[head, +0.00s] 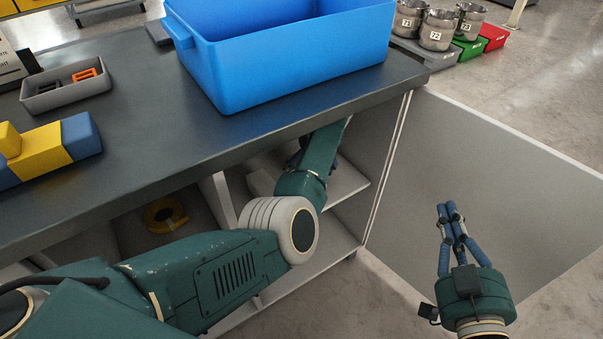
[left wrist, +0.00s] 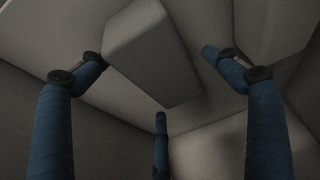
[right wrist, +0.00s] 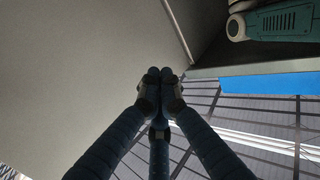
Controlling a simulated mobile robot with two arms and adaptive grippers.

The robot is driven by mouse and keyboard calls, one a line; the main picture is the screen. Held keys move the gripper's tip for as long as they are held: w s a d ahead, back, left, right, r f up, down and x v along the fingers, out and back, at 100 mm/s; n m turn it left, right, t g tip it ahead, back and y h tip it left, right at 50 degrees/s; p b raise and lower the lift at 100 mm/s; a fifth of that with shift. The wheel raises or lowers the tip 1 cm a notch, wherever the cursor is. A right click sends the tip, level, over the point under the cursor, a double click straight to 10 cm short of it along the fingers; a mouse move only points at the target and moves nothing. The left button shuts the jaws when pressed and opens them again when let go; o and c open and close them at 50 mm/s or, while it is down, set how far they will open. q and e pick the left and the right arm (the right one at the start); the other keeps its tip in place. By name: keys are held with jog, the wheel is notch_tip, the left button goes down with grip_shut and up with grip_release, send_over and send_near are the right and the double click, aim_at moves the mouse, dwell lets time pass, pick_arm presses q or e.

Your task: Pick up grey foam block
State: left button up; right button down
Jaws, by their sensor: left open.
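The grey foam block (left wrist: 150,55) shows in the left wrist view as a pale, box-shaped piece inside the cabinet. My left gripper (left wrist: 156,78) is open, with its blue fingers spread around the block's near end. I see no clear contact between the fingers and the block. In the head view my left arm reaches into the open cabinet under the dark worktop, and its fingers are hidden there. My right gripper (head: 448,210) is outside the cabinet at the right, its fingertips together and empty. The closed fingertips also show in the right wrist view (right wrist: 160,76).
The cabinet has white shelves and dividers (head: 345,182) close around my left arm. A yellow tape roll (head: 165,214) lies in a left compartment. A blue bin (head: 290,75) stands on the worktop (head: 180,115). A grey panel (head: 480,150) stands behind my right gripper.

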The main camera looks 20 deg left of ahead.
pick_arm(q)
jog(key=shift+f, duration=0.2)
pick_arm(e)
jog(key=shift+t+y, duration=0.4)
jog(key=shift+t, duration=0.5)
jog(key=r, duration=0.2)
jog(key=a+r, duration=0.1)
jog(key=r, duration=0.1)
jog(key=shift+a+r, duration=0.1)
jog(key=shift+a, duration=0.05)
pick_arm(q)
jog(key=shift+f, duration=0.15)
pick_arm(e)
jog(key=shift+w+f, duration=0.1)
jog(key=shift+f, duration=0.3)
pick_arm(q)
jog(key=c, duration=1.1)
